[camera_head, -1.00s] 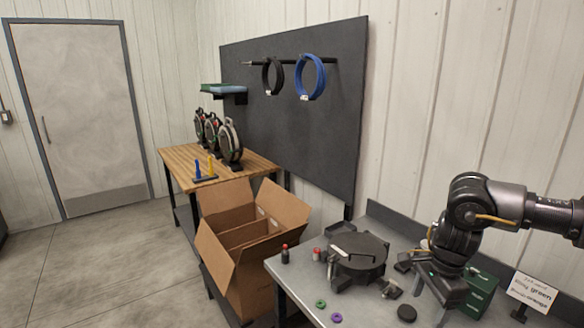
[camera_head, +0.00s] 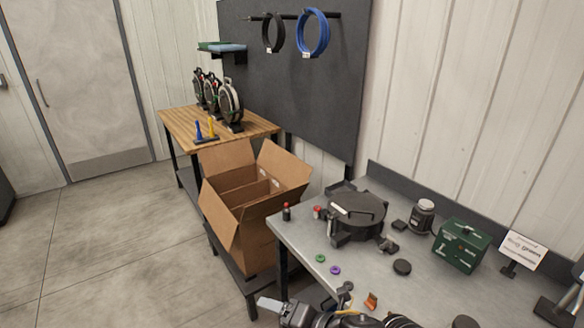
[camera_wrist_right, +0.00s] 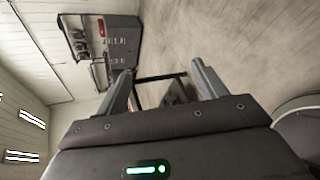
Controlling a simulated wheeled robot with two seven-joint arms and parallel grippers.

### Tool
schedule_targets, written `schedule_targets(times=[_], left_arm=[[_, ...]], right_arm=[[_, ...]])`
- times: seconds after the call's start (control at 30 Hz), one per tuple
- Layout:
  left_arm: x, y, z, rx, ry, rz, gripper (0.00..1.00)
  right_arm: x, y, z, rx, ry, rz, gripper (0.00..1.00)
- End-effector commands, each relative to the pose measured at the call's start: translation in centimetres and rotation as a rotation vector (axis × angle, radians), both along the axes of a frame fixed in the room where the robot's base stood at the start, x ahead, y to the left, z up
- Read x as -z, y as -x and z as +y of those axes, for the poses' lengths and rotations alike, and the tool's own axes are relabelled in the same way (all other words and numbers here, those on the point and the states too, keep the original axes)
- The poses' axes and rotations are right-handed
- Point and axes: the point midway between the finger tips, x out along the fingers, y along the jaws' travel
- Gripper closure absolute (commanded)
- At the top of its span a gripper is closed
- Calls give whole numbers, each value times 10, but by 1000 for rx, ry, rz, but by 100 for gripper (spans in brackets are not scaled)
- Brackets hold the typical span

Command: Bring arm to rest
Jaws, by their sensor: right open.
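My right arm lies low along the bottom edge of the head view. Its gripper (camera_head: 270,304) points left, in front of the metal bench (camera_head: 300,250), and is partly cut off by the frame edge. In the right wrist view the two fingers of the gripper (camera_wrist_right: 160,84) stand wide apart with nothing held between them. My left gripper is in neither view.
The bench carries a black round seed meter (camera_head: 356,212), a green box (camera_head: 461,246), a dark jar (camera_head: 422,216) and a sign (camera_head: 523,250). An open cardboard box (camera_head: 222,215) stands left of it. The floor (camera_head: 100,255) at left is clear.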

Motion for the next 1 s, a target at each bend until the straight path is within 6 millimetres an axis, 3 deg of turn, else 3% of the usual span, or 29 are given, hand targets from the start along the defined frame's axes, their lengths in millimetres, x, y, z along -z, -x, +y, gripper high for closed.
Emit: schedule_targets(times=[0.17,0.23,0.4,0.5,0.87,0.9,1.0], left_arm=[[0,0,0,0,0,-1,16],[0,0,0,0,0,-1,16],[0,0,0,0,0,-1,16],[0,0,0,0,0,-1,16],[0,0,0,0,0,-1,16],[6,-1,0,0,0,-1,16],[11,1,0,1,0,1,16]], right_arm=[[28,13,-57,547,-338,455,30],[48,25,-91,783,-457,632,30],[98,77,-169,1305,-672,966,30],[118,110,-200,1530,-749,1078,30],[154,214,-271,2130,-910,1269,30],[174,205,-269,2116,-902,1269,30],[208,198,-267,2118,-886,1274,30]])
